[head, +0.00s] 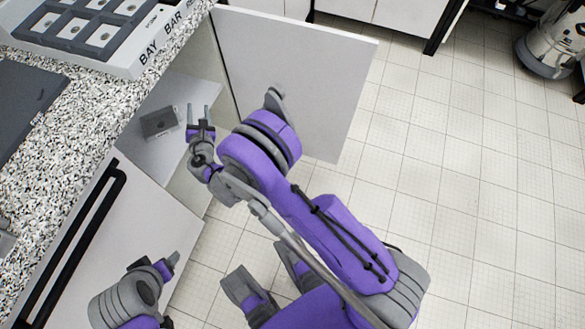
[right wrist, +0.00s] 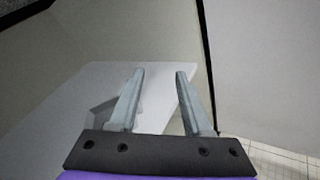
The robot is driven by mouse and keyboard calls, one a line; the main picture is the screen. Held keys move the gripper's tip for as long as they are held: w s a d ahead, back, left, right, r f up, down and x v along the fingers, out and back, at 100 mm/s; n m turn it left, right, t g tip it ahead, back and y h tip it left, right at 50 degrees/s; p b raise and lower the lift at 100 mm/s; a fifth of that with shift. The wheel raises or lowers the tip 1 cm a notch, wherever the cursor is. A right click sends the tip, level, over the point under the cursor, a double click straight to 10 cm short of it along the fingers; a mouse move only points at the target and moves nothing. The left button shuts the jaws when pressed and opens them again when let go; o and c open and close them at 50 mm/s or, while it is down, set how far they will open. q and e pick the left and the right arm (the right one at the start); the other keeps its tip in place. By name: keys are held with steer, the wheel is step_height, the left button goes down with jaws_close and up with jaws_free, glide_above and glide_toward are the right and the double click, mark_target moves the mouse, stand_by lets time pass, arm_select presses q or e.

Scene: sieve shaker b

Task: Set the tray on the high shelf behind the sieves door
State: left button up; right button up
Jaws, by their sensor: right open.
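The tray (head: 160,122), a small dark grey box, sits on a pale shelf (head: 150,152) inside the open cabinet under the counter. My right gripper (head: 198,108) is open and empty, just right of the tray, at the cabinet opening. In the right wrist view the open fingers (right wrist: 158,74) point over the white shelf (right wrist: 170,112). A grey shape, likely the tray (right wrist: 104,112), shows there partly hidden behind the left finger. The sieves door (head: 290,75) stands swung open. My left gripper (head: 171,262) is at the lower left; its finger opening is unclear.
A speckled counter (head: 85,105) runs above the cabinet, with a labelled rack (head: 95,30) on it. A white front with a black bar handle (head: 75,245) is at lower left. The open door stands close to my right arm.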

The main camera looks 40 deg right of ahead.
steer(key=s+d+r+m+g, duration=0.3)
steer(key=s+d+r+m, duration=0.2)
steer(key=s+d+m, duration=0.25)
steer(key=s+d+r+m+g, duration=0.4)
steer(key=s+d+r+m, duration=0.15)
steer(key=s+m, duration=0.25)
steer(key=s+a+m+g+y, duration=0.1)
steer(key=s+m, duration=0.4)
steer(key=s, duration=0.6)
steer(key=s+a+f+m+g+y, duration=0.1)
steer(key=s+m+y, duration=0.3)
steer(key=s, duration=0.8)
steer(key=shift+s+a+f+m+g, duration=0.25)
steer(key=shift+a+m+g, duration=0.5)
steer(key=shift+m, duration=0.5)
steer(key=shift+d+r, duration=0.1)
